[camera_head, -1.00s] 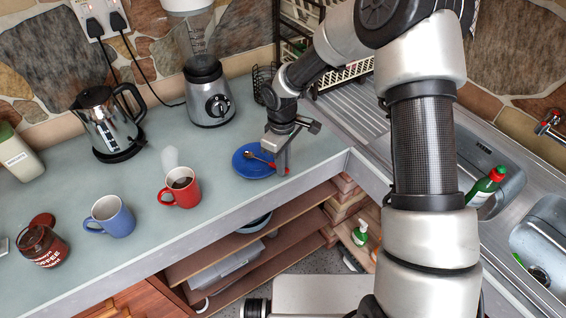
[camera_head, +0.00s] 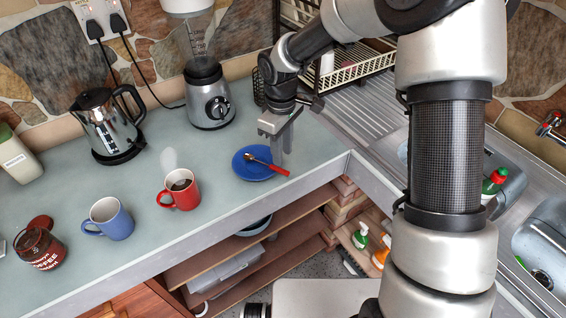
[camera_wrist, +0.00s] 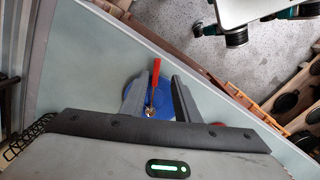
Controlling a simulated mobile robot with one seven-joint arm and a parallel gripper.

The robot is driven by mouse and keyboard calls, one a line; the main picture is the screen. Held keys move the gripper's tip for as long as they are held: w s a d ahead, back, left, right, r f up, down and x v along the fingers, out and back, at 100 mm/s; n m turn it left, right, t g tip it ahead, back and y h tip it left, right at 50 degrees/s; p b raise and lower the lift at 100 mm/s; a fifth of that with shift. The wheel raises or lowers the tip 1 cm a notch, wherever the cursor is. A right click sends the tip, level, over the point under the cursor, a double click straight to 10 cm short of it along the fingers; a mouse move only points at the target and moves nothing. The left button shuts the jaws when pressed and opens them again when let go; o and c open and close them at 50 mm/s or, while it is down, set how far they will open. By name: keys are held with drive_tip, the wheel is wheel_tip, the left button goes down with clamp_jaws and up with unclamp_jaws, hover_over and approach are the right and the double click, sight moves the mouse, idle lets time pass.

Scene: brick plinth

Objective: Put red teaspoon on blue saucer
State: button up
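The red teaspoon (camera_head: 275,169) lies across the blue saucer (camera_head: 246,171) on the counter. Its bowl end is over the saucer and its red handle sticks out past the rim toward the counter's front edge. My gripper (camera_head: 283,160) is just above and behind the handle. In the wrist view my gripper (camera_wrist: 157,84) has its fingers apart, with the teaspoon (camera_wrist: 154,76) showing between them and clear space on both sides. The saucer (camera_wrist: 165,98) is partly hidden by the fingers and gripper body.
A red mug (camera_head: 180,193) with dark contents and a blue mug (camera_head: 112,221) stand left of the saucer. A sink (camera_head: 509,180) is at the right.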

wheel_tip(320, 180, up, 10)
idle(0.3)
drive_tip(key=shift+o, duration=0.5)
drive_tip(key=shift+s+f, duration=0.1)
